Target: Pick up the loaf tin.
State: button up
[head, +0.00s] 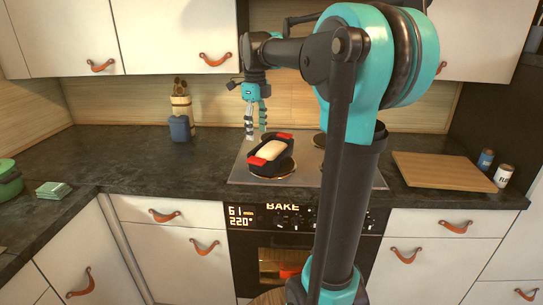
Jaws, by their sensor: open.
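The loaf tin (284,154) is dark with red handles at its two ends and holds a pale loaf. It sits tilted in the picture on the left front burner of the hob (240,172). My gripper (256,134) is open and empty, pointing down. In the picture it is just above and left of the tin, apart from it. How far it is from the tin in depth is hard to tell. My arm covers part of the hob to the right.
A wooden board (445,172) lies right of the hob, with a blue jar (485,160) and a white jar (503,176) beside it. The left counter (125,160) is mostly clear.

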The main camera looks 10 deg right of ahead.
aim_at(257, 159)
notch_tip(257, 159, down, 7)
jog(key=shift+f, duration=0.1)
jog(key=shift+w+a+f, duration=0.1)
jog(key=shift+w+f, duration=0.05)
jog(key=shift+f, duration=2.35)
grip_shut()
